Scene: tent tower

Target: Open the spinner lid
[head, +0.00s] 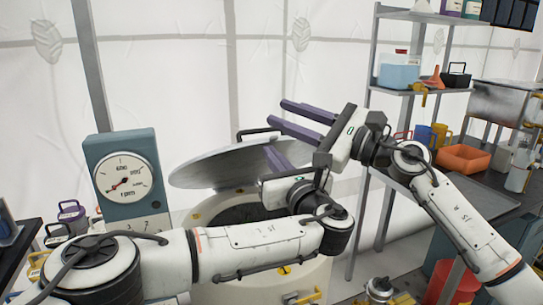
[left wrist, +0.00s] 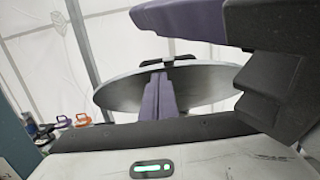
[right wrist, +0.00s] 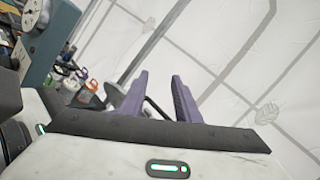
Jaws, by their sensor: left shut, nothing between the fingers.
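The spinner lid (head: 215,168) is a grey disc with a black handle (head: 258,132) on its far side. It stands tilted up above the dark opening of the spinner (head: 198,215). My left gripper (head: 272,152) is shut and empty, its purple fingers in front of the lid's right part; whether they touch it I cannot tell. The lid (left wrist: 120,95) is behind these fingers in the left wrist view. My right gripper (head: 285,113) is open, its fingers pointing left above the lid's right side. In the right wrist view its fingers (right wrist: 158,85) stand apart with nothing gripped.
A blue-grey gauge box (head: 127,150) marked rpm stands left of the spinner. My two arms are close together over the spinner.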

